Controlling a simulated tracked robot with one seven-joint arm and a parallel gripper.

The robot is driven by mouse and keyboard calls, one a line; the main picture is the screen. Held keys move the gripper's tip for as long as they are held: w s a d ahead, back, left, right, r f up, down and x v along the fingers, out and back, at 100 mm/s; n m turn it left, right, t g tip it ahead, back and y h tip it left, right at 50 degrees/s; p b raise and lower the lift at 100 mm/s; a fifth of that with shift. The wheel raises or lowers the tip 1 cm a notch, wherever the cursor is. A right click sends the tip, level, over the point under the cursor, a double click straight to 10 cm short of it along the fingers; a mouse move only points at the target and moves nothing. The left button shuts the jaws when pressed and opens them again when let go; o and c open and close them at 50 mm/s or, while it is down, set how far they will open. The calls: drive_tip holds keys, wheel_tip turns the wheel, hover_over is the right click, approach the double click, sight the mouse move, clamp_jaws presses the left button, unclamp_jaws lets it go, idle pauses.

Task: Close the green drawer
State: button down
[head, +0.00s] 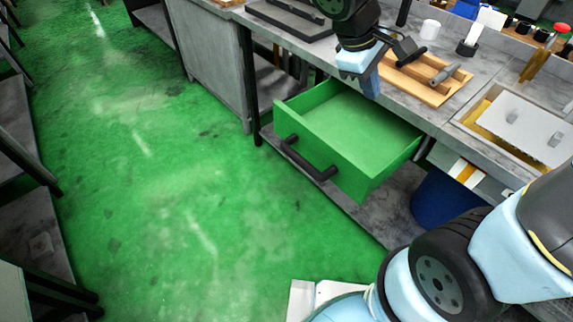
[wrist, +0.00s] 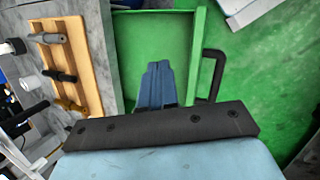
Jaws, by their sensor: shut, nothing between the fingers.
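The green drawer (head: 347,138) is pulled out from under the grey workbench, and its inside looks empty. Its black bar handle (head: 304,160) is on the front panel, facing the floor aisle. In the wrist view the drawer (wrist: 188,25) lies beyond my fingers, with the handle (wrist: 213,75) to their right. My gripper (head: 371,90) is shut and empty, pointing down over the back part of the drawer near the bench edge. In the wrist view the blue fingers (wrist: 156,82) are together. I cannot tell how far they are above the drawer floor.
A wooden tray (head: 415,88) with tools lies on the bench beside my gripper. A white plate (head: 525,122) sits in a wooden box to the right. A blue bin (head: 440,205) stands under the bench. The green floor (head: 180,200) in front of the drawer is clear.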

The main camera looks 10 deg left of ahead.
drive_tip(key=s+a+f+n+t+h, duration=0.1)
drive_tip(key=s+a+f+n+t, duration=0.1)
drive_tip(key=s+a+f+n, duration=0.4)
drive_tip(key=s+a+f+n+t+h, duration=0.1)
drive_tip(key=a+f+n+t, duration=0.1)
drive_tip(key=a+f+n, duration=0.5)
drive_tip(key=s+a+f+n+t+h, duration=0.1)
drive_tip(key=s+a+f+n+t, duration=0.2)
drive_tip(key=a+f, duration=0.65)
drive_tip(key=w+r+x, duration=0.1)
drive_tip(key=r+x, duration=0.1)
drive_tip(key=x, duration=0.8)
drive_tip(key=shift+w+d+f+g, duration=0.25)
drive_tip(key=shift+w+d+g, duration=0.05)
drive_tip(key=shift+d+g, duration=0.15)
drive_tip(key=shift+w+y, duration=0.1)
drive_tip(key=shift+y, duration=0.2)
